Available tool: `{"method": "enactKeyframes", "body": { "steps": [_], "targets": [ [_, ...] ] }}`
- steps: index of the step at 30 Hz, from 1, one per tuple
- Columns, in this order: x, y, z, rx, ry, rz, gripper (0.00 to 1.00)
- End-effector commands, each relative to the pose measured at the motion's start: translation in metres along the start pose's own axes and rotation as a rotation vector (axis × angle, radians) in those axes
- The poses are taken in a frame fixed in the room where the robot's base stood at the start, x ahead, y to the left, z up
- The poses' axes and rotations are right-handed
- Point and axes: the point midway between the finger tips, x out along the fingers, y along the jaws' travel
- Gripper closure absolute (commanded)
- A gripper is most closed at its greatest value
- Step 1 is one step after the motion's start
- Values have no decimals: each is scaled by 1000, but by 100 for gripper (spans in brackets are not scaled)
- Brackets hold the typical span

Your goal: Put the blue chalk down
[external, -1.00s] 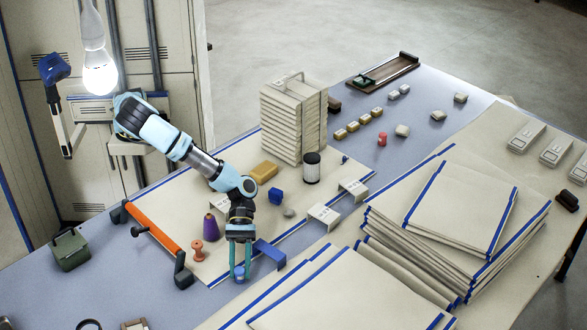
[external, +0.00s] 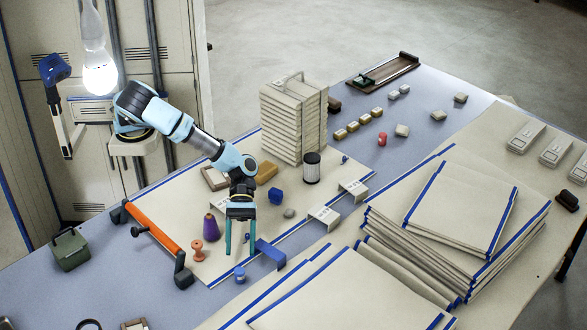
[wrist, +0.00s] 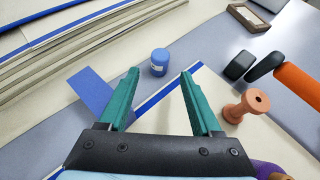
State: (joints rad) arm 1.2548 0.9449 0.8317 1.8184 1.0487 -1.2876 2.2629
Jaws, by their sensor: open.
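The blue chalk (external: 240,276) is a short blue cylinder. It stands upright on the grey-blue table, beside the blue-edged border of the cream cloth (external: 183,186). My gripper (external: 240,254) is open and empty, with its teal fingers pointing down just above the chalk. In the wrist view the chalk (wrist: 159,62) shows beyond and between the two spread fingertips (wrist: 159,74), apart from both.
An orange spool (external: 197,250), a purple cone (external: 210,228) and an orange-handled bar (external: 153,230) are to the left. Folded cloths (external: 350,293) lie at the right front.

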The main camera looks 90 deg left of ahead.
Motion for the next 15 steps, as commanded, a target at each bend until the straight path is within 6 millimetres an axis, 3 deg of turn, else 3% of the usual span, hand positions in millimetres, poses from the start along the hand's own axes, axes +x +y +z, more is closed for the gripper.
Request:
{"method": "enactKeyframes", "body": {
  "steps": [6, 15],
  "targets": [
    [-40, 1, 0, -1, -1, 2, 35],
    [-57, 0, 0, 1, 1, 0, 35]
  ]
}}
